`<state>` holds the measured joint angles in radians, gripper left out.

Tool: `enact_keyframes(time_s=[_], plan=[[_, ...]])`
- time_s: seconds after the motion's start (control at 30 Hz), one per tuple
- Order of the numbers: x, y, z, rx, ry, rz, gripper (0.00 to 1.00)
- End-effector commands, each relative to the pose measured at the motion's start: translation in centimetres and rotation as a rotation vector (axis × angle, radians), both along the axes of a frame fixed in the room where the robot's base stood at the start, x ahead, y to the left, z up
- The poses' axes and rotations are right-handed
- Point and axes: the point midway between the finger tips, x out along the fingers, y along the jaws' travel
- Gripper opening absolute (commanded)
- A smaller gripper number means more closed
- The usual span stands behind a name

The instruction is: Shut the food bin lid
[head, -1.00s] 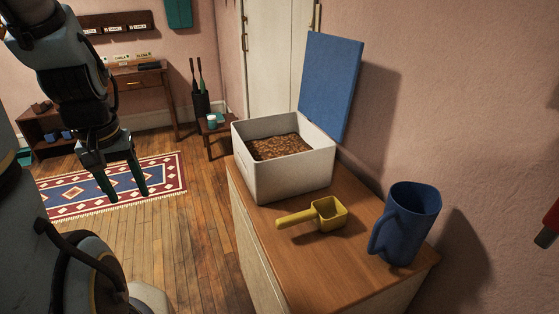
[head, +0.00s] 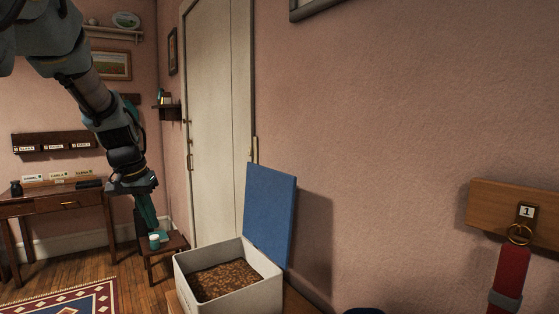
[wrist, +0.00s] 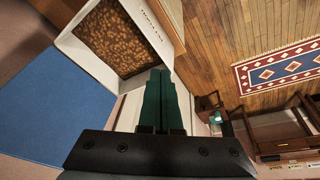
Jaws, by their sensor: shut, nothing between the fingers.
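The food bin is a white open box (head: 262,299) with brown food (head: 228,280) in it, on a wooden cabinet at the bottom of the head view. Its blue lid (head: 270,216) stands upright at the bin's back right edge, near the wall. In the wrist view the bin (wrist: 76,50) is at the upper left, with the blue lid (wrist: 45,115) at the left. My gripper (head: 150,226) is to the left of the bin in the head view, pointing down. Its green fingers (wrist: 161,100) are together and empty in the wrist view, with tips near the bin's corner.
A small side table (head: 166,250) with a teal-and-white cup (head: 154,242) stands behind my gripper. A wooden desk (head: 55,205) is at the left. A wall hook board (head: 490,200) with a red strap (head: 509,275) is at the right. A blue mug is mostly cut off below.

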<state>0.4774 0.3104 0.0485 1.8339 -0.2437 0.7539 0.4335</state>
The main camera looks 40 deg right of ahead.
Motion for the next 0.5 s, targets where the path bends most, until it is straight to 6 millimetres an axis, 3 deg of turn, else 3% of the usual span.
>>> enact_keyframes(time_s=[0.03,0.13,0.3,0.4,0.5], plan=[[0.9,-4.1,2.4,-0.023,-0.019,-0.090,0.00],[1.4,-11.5,6.1,-0.069,-0.050,-0.269,0.00],[-0.8,-23.3,12.1,-0.149,-0.111,-0.573,0.00],[-3.1,-28.4,14.8,-0.190,-0.143,-0.722,0.00],[-5.0,-31.6,16.6,-0.218,-0.167,-0.824,0.00]])
